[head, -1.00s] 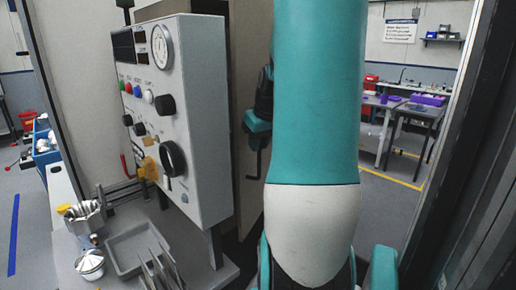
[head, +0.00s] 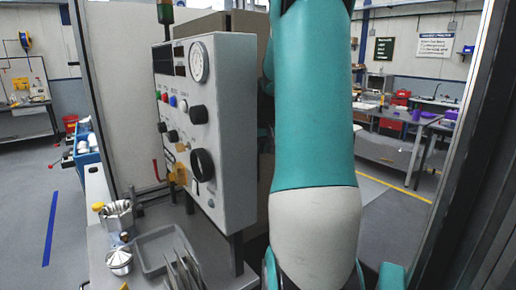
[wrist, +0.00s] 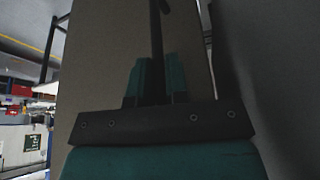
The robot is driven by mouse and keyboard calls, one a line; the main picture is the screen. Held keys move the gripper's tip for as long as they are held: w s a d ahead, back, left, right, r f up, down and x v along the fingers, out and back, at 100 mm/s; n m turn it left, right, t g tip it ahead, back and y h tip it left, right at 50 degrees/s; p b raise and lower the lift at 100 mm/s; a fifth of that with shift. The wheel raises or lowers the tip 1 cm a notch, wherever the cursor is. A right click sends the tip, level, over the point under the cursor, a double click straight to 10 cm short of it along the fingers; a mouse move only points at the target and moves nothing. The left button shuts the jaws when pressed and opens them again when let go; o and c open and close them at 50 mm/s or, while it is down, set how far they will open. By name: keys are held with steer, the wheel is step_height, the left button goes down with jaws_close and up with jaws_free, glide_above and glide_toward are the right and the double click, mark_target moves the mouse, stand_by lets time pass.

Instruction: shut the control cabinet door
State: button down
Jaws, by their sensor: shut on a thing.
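The control cabinet door shows as a beige-brown panel (wrist: 100,65) filling the middle of the wrist view. A dark bar handle (wrist: 156,35) stands in front of it. My gripper (wrist: 157,75) has its two teal fingers shut on this handle, one on each side. In the head view my arm covers the gripper and most of the door. The cabinet's opening and the door's angle to it cannot be made out.
A grey control panel box (head: 222,130) with knobs, buttons and a gauge stands left of my arm. Below it, a bench holds a grey tray (head: 150,245), a metal pot (head: 117,215) and a lidded jar (head: 119,262). A dark upright frame (head: 465,150) stands close on the right.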

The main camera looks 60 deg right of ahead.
steer(key=c, duration=1.2)
jaws_free()
steer(key=shift+s+d+r, duration=0.1)
steer(key=shift+d+r, duration=0.05)
steer(key=shift+d, duration=0.1)
steer(key=shift+o, duration=0.2)
steer(key=shift+a, duration=0.15)
steer(key=b+v, duration=0.2)
steer(key=v, duration=1.5)
steer(key=shift+s, duration=0.15)
